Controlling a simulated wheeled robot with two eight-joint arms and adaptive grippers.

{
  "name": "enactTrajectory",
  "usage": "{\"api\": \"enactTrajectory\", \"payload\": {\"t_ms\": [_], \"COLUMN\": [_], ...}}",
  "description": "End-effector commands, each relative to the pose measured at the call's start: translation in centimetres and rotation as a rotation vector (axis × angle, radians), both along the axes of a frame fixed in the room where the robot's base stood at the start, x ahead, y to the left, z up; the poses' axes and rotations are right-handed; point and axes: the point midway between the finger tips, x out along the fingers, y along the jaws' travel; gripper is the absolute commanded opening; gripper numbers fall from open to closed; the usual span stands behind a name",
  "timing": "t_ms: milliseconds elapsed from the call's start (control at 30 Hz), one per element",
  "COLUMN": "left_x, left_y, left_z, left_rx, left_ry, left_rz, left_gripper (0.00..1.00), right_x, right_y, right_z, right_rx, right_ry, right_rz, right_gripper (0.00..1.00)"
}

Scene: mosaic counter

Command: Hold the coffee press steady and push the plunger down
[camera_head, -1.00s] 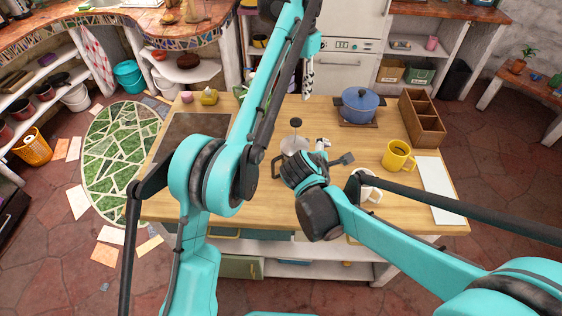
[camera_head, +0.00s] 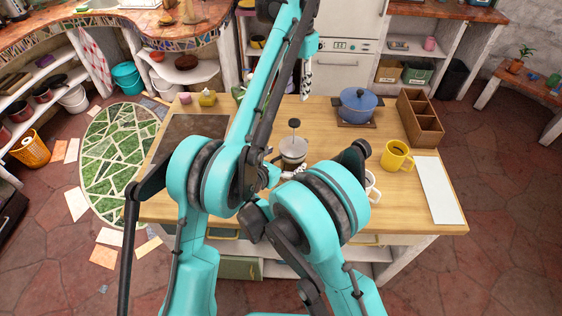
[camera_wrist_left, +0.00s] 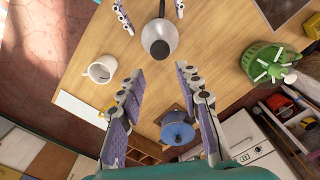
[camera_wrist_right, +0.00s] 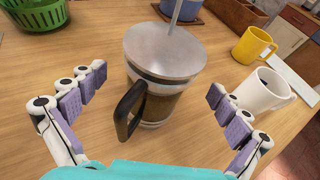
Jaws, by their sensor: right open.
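The coffee press (camera_head: 293,150) stands upright on the wooden counter, with a metal lid and a dark handle. Its plunger rod is raised, topped by a black knob (camera_wrist_left: 160,50). In the right wrist view the press (camera_wrist_right: 165,60) is straight ahead, handle towards me. My right gripper (camera_wrist_right: 157,85) is open, low at the near side of the press, its fingers spread to either side without gripping it. In the head view my right arm mostly hides it. My left gripper (camera_wrist_left: 160,72) is open and empty, high above the counter; the press lies beyond its fingertips in its view.
A white mug (camera_wrist_right: 262,90) stands close right of the press, with a yellow mug (camera_head: 397,156) farther right. A blue pot (camera_head: 360,105) and a wooden divided box (camera_head: 421,118) are at the back right. A white board (camera_head: 440,190) lies at the right edge.

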Motion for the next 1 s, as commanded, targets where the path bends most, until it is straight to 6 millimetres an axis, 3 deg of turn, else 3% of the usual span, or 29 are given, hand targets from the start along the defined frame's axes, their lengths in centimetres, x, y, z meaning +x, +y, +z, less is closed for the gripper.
{"api": "enactTrajectory", "payload": {"t_ms": [233, 600, 900, 1000], "left_x": [0.0, 0.0, 0.0, 0.0], "left_y": [0.0, 0.0, 0.0, 0.0], "left_z": [0.0, 0.0, 0.0, -0.2], "left_rx": [0.000, 0.000, 0.000, 0.000], "left_ry": [0.000, 0.000, 0.000, 0.000], "left_rz": [0.000, 0.000, 0.000, 0.023], "left_gripper": [0.34, 0.34, 0.34, 0.11], "right_x": [2.5, 2.9, 2.9, 2.9], "right_y": [-1.5, -1.8, -1.8, -1.8], "right_z": [-1.2, -1.4, -1.4, -1.4], "right_rx": [0.001, 0.002, 0.002, 0.003], "right_ry": [0.000, 0.000, 0.000, -0.001], "right_rz": [-0.003, -0.001, -0.001, -0.001], "right_gripper": [1.00, 0.97, 0.18, 0.16]}}
